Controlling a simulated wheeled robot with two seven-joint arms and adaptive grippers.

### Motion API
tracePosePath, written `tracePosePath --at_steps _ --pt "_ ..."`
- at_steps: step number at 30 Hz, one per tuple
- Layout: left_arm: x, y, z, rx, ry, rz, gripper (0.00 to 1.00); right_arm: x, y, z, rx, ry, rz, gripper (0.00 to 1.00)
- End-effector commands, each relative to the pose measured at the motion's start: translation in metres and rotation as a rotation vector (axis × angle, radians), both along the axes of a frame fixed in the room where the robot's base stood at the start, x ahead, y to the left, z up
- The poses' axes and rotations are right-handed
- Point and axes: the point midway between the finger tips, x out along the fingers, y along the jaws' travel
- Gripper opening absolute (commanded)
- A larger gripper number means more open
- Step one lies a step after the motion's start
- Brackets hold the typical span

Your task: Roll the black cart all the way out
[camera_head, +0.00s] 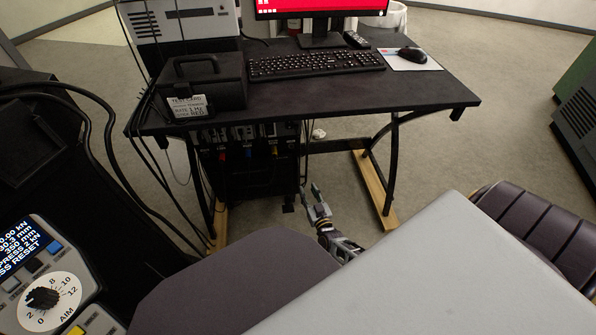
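A black cart (240,178) stands under the desk, left of its middle, with small red, blue and yellow parts near its top. The desktop hides its upper part. My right gripper (311,191) is in front of the desk, just right of the cart's lower front. Its fingers are apart and nothing shows between them. Near it is a small dark piece (288,203) low at the cart's front; I cannot tell whether they touch. My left gripper is not in view.
The black desk (440,94) carries a keyboard (315,63), a mouse (413,54), a monitor (320,9) and a black case (203,82). Its right leg stands on a wooden foot (376,190). Cables hang at left, beside a control panel (45,280).

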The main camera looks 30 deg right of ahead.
Motion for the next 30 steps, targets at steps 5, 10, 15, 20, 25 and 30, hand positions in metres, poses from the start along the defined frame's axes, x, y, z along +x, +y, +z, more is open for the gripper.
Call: tracePosePath --at_steps 5,10,15,20,25,30 --pt "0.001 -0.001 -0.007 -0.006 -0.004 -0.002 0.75 0.016 -0.004 -0.001 0.0 -0.002 0.001 0.35" --pt "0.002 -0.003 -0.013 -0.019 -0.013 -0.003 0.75 0.034 -0.008 -0.001 0.0 -0.002 0.0 0.35" --pt "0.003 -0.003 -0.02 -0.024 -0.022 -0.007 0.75 0.053 -0.012 -0.001 -0.001 -0.002 0.001 0.35" --pt "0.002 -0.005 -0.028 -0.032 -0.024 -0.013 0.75 0.069 -0.016 -0.001 -0.001 -0.003 0.0 0.35" --pt "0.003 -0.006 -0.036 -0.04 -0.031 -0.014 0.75 0.086 -0.019 -0.002 -0.001 -0.001 0.001 0.35" --pt "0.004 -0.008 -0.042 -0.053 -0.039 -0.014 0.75 0.102 -0.023 -0.001 0.0 -0.002 0.001 0.35"
